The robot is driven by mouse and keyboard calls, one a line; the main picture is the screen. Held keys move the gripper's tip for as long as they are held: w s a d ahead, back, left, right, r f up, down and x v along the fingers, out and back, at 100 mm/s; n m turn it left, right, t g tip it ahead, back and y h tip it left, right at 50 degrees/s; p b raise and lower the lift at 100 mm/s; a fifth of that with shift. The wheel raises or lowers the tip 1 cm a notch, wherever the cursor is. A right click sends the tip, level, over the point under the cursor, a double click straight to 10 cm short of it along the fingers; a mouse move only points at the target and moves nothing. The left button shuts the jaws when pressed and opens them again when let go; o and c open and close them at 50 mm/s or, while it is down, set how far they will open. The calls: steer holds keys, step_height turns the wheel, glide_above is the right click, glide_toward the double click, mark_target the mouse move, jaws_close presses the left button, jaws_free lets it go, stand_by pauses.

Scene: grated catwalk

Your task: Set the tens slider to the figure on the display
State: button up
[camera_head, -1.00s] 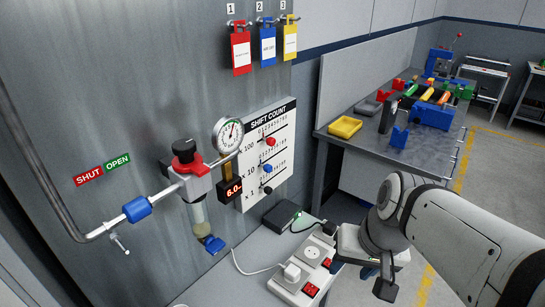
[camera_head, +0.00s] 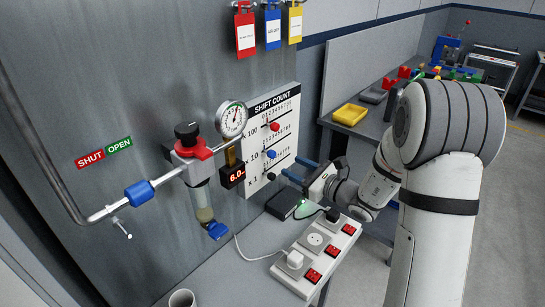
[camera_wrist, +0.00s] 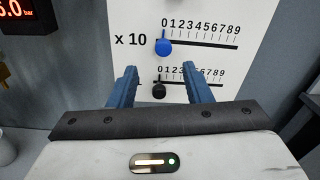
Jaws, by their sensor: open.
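The white SHIFT COUNT board (camera_head: 289,134) hangs on the grey metal wall with three slider rows marked 0 to 9. The blue tens slider (camera_wrist: 163,47) sits at the left end of the x 10 row, at about 0; it also shows in the head view (camera_head: 271,154). The small display (camera_head: 232,175) left of the board reads 6.0 in red, with "bar" under it in the wrist view (camera_wrist: 15,10). My gripper (camera_wrist: 159,78) is open and empty, facing the board, its blue fingers apart from it and below the blue slider in the wrist view.
The red slider (camera_head: 275,127) is above and the black slider (camera_wrist: 159,90) below. A pressure gauge (camera_head: 232,119) and valve piping (camera_head: 187,150) stand left. A dark box (camera_head: 284,202) and power strip (camera_head: 322,249) lie below on the bench.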

mark_target(274, 156)
steer(key=p+x, duration=0.2)
steer(key=x, duration=0.5)
steer(key=shift+w+a, duration=0.1)
steer(key=shift+w, duration=0.35)
jaws_close()
